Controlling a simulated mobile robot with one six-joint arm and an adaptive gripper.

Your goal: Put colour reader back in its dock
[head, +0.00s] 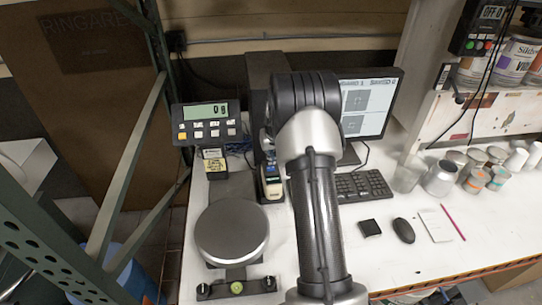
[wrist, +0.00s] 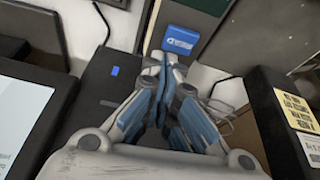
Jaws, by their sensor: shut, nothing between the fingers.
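A small upright handheld device (head: 270,183), with a dark screen area and a pale lower end, stands on the bench left of my arm in the head view. It looks like the colour reader, and I cannot make out a separate dock around it. My gripper (wrist: 165,75) shows in the wrist view with its blue-padded fingers closed together and empty. A blue panel with a white logo (wrist: 180,40) lies just beyond the fingertips. I cannot tell whether it belongs to the reader or the dock. In the head view my arm hides the gripper.
A scale with a round plate (head: 232,232) and a display (head: 207,122) stands at left. A black block with a yellow label (head: 214,165) is below the display. A monitor (head: 369,103), keyboard (head: 361,188) and mouse (head: 404,230) are right. Several cups crowd the right side.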

